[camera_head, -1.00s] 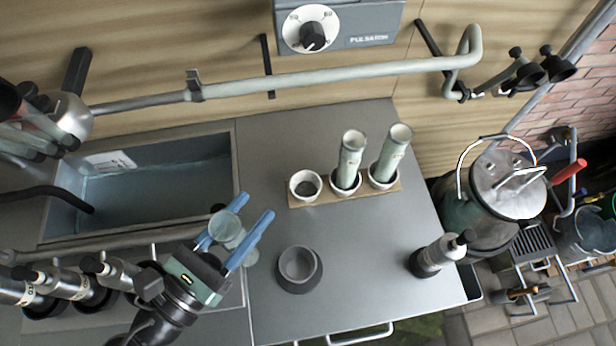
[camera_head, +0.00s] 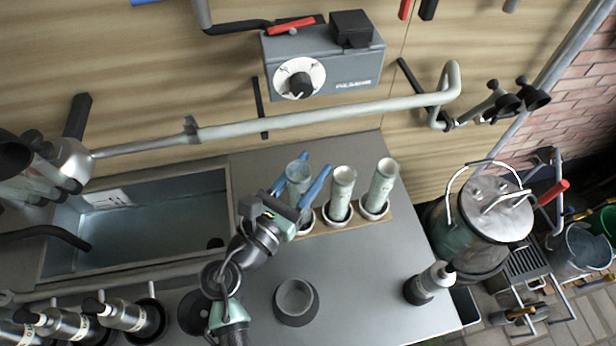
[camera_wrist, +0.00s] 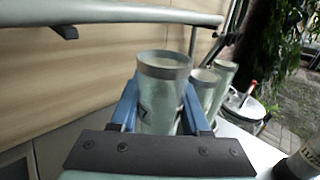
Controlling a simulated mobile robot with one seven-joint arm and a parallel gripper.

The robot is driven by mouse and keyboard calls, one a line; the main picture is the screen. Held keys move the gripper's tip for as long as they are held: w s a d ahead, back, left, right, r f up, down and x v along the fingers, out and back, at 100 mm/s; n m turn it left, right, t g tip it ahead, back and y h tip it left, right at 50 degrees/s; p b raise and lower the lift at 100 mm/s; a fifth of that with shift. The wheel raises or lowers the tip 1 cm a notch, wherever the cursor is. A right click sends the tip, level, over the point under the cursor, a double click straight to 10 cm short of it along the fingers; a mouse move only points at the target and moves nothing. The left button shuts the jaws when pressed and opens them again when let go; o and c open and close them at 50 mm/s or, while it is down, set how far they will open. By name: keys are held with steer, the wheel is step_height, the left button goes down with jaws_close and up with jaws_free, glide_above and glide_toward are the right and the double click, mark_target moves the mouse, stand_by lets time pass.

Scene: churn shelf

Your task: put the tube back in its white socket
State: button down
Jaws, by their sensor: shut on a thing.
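My gripper (camera_head: 303,185) has blue fingers and is shut on a pale green, translucent tube (camera_head: 297,172). In the wrist view the tube (camera_wrist: 163,98) stands roughly upright between the two fingers, its rim toward the camera. The white socket (camera_head: 305,219) is the leftmost of three on a tan strip. It lies just below the held tube and is partly hidden by my gripper. I cannot tell whether the tube's lower end is inside it. Two other tubes (camera_head: 342,187) (camera_head: 382,183) stand in the other two sockets.
A grey cup-like holder (camera_head: 295,298) sits on the steel counter in front. A capped bottle (camera_head: 432,283) stands near the right edge. The sink (camera_head: 140,232) is at left. A pipe rail (camera_head: 320,116) runs along the wall behind the sockets.

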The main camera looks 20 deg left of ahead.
step_height(320, 180, down, 3)
steer(key=shift+s+f, duration=0.1)
steer(key=shift+f, duration=0.05)
steer(key=shift+f, duration=0.2)
steer(key=c, duration=0.7)
jaws_free()
steer(key=shift+o, duration=0.2)
steer(key=shift+r, duration=0.2)
steer(key=s+a+b, duration=0.1)
steer(key=s+a, duration=0.1)
steer(key=s, duration=0.9)
steer(key=shift+s+a+b, duration=0.2)
steer(key=shift+s+b, duration=0.2)
